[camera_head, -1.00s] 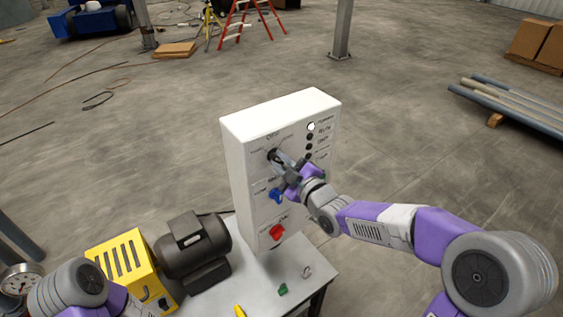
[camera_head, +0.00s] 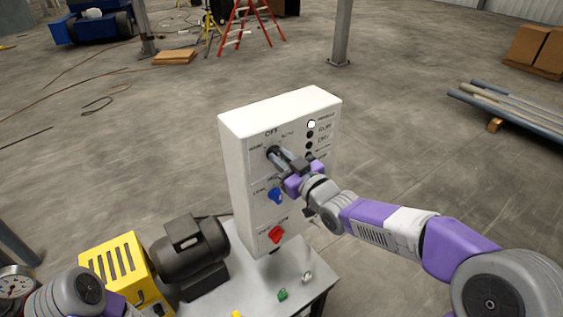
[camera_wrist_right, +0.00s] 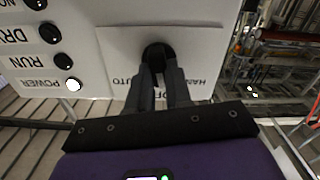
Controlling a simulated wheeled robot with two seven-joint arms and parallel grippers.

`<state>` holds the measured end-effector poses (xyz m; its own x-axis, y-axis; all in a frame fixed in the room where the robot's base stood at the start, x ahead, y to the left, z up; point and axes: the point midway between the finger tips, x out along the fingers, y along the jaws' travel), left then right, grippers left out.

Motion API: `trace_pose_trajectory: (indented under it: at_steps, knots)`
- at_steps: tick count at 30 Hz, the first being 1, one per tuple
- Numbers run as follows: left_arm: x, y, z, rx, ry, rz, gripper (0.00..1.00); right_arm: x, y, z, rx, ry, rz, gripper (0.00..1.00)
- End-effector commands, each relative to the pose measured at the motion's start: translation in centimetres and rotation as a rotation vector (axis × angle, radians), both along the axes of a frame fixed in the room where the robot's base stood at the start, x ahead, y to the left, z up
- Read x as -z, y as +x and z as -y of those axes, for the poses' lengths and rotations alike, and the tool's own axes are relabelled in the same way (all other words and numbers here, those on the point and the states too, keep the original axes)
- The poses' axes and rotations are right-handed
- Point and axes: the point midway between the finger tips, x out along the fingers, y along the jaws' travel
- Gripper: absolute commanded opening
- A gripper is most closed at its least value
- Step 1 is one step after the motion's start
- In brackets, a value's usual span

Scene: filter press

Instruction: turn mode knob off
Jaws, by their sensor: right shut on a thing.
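The mode knob is a black round knob at the top left of the white control panel (camera_head: 240,165), below the word OFF, with HAND and AUTO on its two sides. My right gripper (camera_head: 276,155) is shut on the black mode knob (camera_wrist_right: 158,52), with a finger on each side of it. The fingers hide part of the knob and its label, and I cannot tell which way the knob points. My left arm (camera_head: 75,295) shows at the lower left, and its gripper is out of the picture.
Below the mode knob are a blue knob (camera_head: 275,195) and a red knob (camera_head: 276,234). Indicator lamps line the panel's right; the top one (camera_head: 311,125) is lit white. A dark motor (camera_head: 190,250) and a yellow box (camera_head: 115,262) stand left of the panel. Small parts lie in front.

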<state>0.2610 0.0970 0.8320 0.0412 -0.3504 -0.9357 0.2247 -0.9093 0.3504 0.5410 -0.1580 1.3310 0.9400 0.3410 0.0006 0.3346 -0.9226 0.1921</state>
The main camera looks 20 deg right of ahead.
Motion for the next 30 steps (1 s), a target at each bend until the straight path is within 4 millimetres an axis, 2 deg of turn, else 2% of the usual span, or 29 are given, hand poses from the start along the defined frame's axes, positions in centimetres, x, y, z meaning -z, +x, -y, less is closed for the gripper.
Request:
trace_pose_trajectory:
  at_steps: [12,27,28,30]
  knots:
    - [0.34,0.01,0.00,0.000,0.000,0.000,0.43,0.06,0.03,0.09,0.000,0.165,-0.062,0.00]
    - [0.36,0.01,0.01,0.000,0.000,0.000,0.43,0.07,0.03,0.09,0.000,0.182,-0.068,0.00]
    - [0.36,0.01,0.01,0.000,0.000,0.000,0.43,0.07,0.03,0.09,0.000,0.182,-0.068,0.22]
    - [0.36,0.01,0.01,0.000,0.000,0.000,0.43,0.07,0.03,0.09,0.000,0.182,-0.068,0.33]
